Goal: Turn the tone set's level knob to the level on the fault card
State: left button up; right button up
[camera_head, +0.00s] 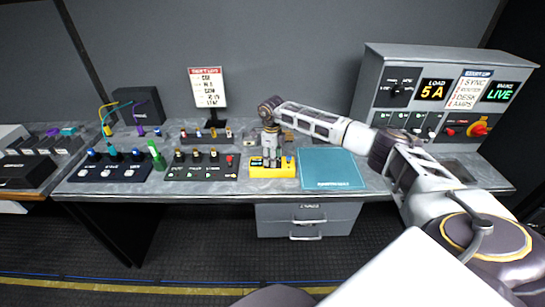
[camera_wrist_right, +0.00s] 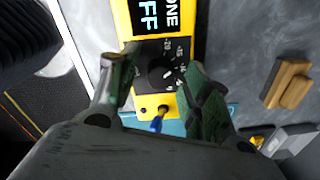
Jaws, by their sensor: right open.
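The yellow tone set (camera_head: 259,175) sits on the grey desk, left of the teal mat. In the wrist view its body (camera_wrist_right: 142,85) shows a screen (camera_wrist_right: 155,20) with the part-cropped letters "ONE" and "FF". Its black level knob (camera_wrist_right: 161,72) has a white pointer on a dial whose small figures I cannot read for certain. My right gripper (camera_head: 271,153) is above the tone set, pointing down. In the wrist view the right gripper's (camera_wrist_right: 159,62) fingers are open on either side of the knob, apart from it. My left gripper is out of view. No card is clearly labelled as the fault card.
A red-headed card (camera_head: 207,88) stands at the desk's back. Black button panels (camera_head: 108,173) and a green upright object (camera_head: 157,155) are to the left. The teal mat (camera_head: 331,168) is clear. A grey cabinet (camera_head: 440,62) with screens stands at right. A brown block (camera_wrist_right: 287,84) lies right of the tone set.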

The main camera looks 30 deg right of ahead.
jog(key=shift+f, duration=0.15)
jog(key=c, duration=1.1)
jog(key=shift+o, duration=0.2)
jog(key=shift+m, duration=0.4)
jog(key=shift+w+m, duration=0.1)
jog(key=shift+m, duration=2.9)
jog(key=o, duration=1.1)
jog(key=shift+c, duration=0.2)
